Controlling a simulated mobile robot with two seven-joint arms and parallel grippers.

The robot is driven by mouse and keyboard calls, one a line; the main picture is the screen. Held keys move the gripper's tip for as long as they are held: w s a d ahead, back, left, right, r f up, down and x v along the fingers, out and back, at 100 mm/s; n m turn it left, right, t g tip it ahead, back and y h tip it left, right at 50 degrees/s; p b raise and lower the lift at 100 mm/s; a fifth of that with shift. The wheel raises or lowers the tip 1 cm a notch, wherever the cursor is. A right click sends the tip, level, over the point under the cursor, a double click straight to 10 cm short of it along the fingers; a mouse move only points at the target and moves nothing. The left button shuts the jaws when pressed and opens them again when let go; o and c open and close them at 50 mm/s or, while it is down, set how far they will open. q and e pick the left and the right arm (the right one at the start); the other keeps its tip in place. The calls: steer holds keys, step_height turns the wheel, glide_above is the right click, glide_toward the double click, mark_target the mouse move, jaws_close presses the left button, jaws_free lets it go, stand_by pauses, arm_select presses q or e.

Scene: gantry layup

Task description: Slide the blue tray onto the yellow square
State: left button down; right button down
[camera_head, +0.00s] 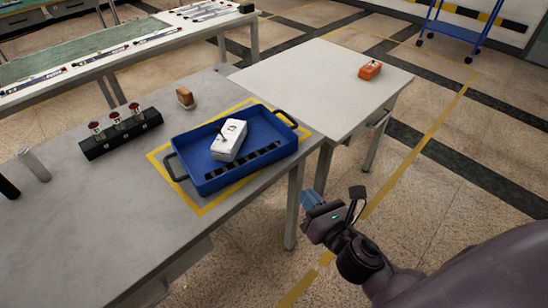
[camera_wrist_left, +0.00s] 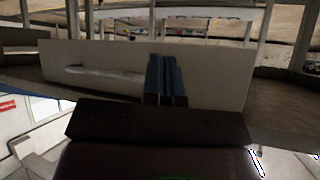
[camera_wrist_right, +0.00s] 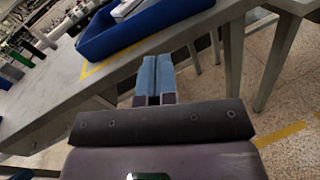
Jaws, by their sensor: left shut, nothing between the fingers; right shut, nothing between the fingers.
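The blue tray (camera_head: 197,151) sits on the grey table over the yellow square (camera_head: 203,209), whose outline shows around it on several sides. My left gripper shows only in the left wrist view (camera_wrist_left: 166,78), shut and empty, before a pale panel with a handle.
A black block with several red-topped parts (camera_head: 121,133) and a brown block (camera_head: 185,97) stand left of and behind the tray. A lighter table (camera_head: 310,90) adjoins on the right, bearing an orange object (camera_head: 370,70). Open floor lies at the right.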

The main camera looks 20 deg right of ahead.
steer(key=n, duration=0.3)
glide_toward(268, 150)
steer(key=w, duration=0.1)
steer(key=w+a+r, duration=0.1)
steer(key=w+r, duration=0.1)
steer(key=w, duration=0.1)
steer(key=shift+a, duration=0.2)
steer(key=shift+w, duration=0.3)
steer(key=shift+w+a+r, duration=0.1)
steer(key=shift+w, duration=0.2)
steer(key=w, duration=0.3)
steer(key=shift+w+a, duration=0.1)
steer(key=shift+a, duration=0.05)
stand_by(0.4)
